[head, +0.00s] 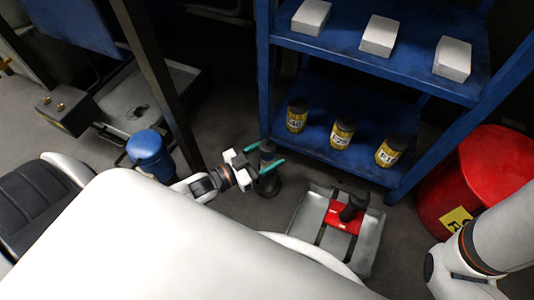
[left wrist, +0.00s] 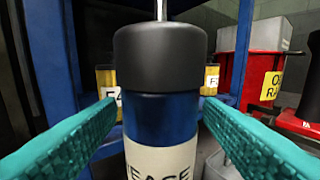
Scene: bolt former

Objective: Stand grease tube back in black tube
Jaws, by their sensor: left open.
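The grease tube (left wrist: 163,115) stands upright in the left wrist view, with a black cap, a blue body and a white label whose visible letters read "EASE". A thin metal rod shows above its cap. In the head view its dark top (head: 267,147) shows at my left gripper (head: 271,155). The teal fingers are open, one on each side of the tube, with a visible gap in the wrist view. A dark cylinder (head: 267,187) shows below the fingers; I cannot tell whether it is the black tube or the grease tube's lower part. My right gripper is out of view.
A blue shelf (head: 400,75) behind holds white blocks and yellow labelled cans (head: 342,133). A grey tray (head: 368,250) with a red piece (head: 343,217) and a black cylinder (head: 354,206) lies to the right. A red drum (head: 480,180) stands at right. A blue canister (head: 150,152) stands at left.

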